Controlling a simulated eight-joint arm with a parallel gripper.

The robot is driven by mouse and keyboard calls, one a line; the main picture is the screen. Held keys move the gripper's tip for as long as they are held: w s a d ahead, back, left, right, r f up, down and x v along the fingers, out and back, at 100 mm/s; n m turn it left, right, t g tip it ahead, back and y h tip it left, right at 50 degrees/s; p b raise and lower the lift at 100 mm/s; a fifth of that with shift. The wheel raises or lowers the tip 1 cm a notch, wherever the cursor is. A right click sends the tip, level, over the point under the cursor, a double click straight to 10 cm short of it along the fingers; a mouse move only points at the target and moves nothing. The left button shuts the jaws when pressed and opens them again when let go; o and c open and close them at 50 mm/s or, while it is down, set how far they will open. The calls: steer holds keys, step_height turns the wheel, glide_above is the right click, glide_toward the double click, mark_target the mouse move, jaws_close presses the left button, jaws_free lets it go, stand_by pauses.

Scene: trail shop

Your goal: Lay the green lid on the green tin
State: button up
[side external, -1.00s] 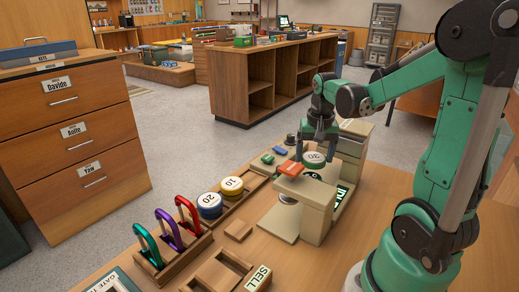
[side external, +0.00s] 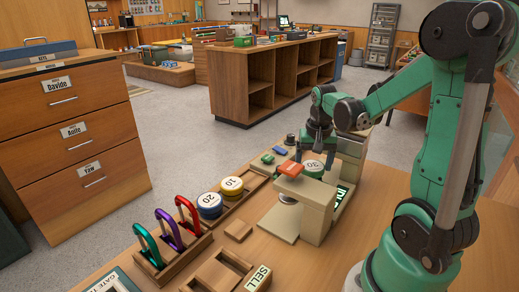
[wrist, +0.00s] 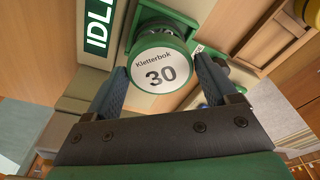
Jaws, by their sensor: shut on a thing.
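The green lid (wrist: 160,71) has a white face reading "Kletterbok 30" and a green rim. In the wrist view it sits between the two fingers of my gripper (wrist: 164,72), which is shut on it. In the side view the lid (side external: 313,165) is low over the green tin (side external: 313,175), beside the beige machine. The tin is mostly hidden under the lid; a green part of it shows behind the lid in the wrist view (wrist: 165,18). Whether the lid touches the tin all round cannot be told.
A beige machine (side external: 317,208) with an orange pad (side external: 294,169) stands just in front. A lit green display reading "IDL" (wrist: 97,28) is close by. Blue "20" (side external: 209,204) and yellow "10" (side external: 231,185) tins stand left. Carabiners (side external: 168,230) stand in a wooden rack at front left.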

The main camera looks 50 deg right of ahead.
steer(key=shift+f, duration=0.2)
stand_by(0.6)
steer(key=shift+f, duration=0.4)
steer(key=shift+f, duration=0.2)
steer(key=shift+f, duration=0.35)
steer(key=shift+f, duration=0.15)
stand_by(0.6)
steer(key=o, duration=1)
steer(key=shift+o, duration=0.2)
steer(key=shift+r, duration=4)
